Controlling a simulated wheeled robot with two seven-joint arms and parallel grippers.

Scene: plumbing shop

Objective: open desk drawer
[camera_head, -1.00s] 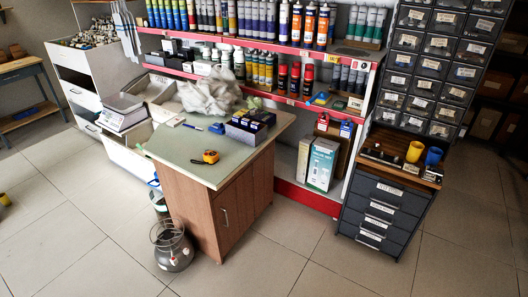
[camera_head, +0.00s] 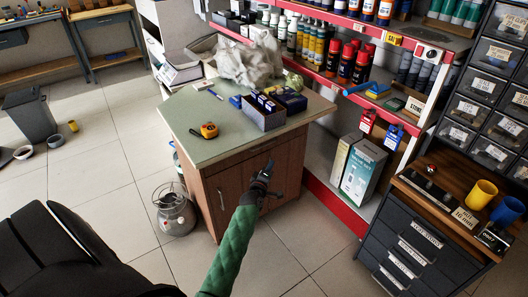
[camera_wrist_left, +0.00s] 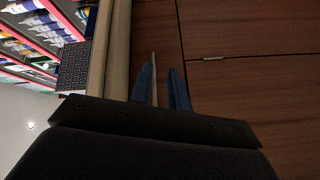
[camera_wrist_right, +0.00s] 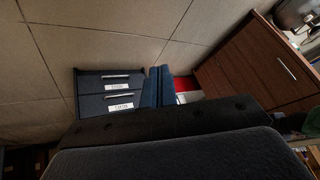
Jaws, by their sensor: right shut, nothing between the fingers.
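The desk (camera_head: 185,135) has a pale green top and a brown wooden front, partly hidden by my left arm. My left gripper (camera_head: 262,182) is at the desk's front, below the top's edge. In the left wrist view, a brown drawer front (camera_wrist_left: 166,35) runs beside the tabletop edge, and its thin handle (camera_wrist_left: 154,68) shows between my left gripper's (camera_wrist_left: 160,88) two separated fingers. I cannot tell whether they touch it. The drawer appears closed. My right gripper (camera_wrist_right: 158,86) is shut and empty, seen only in the right wrist view, pointing toward the floor area by a dark drawer unit.
The dark drawer unit (camera_head: 425,240) stands at right, with yellow (camera_head: 481,193) and blue cups on top. A tape measure (camera_head: 208,130) and small boxes (camera_head: 262,110) are on the desk. Shelves are behind.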

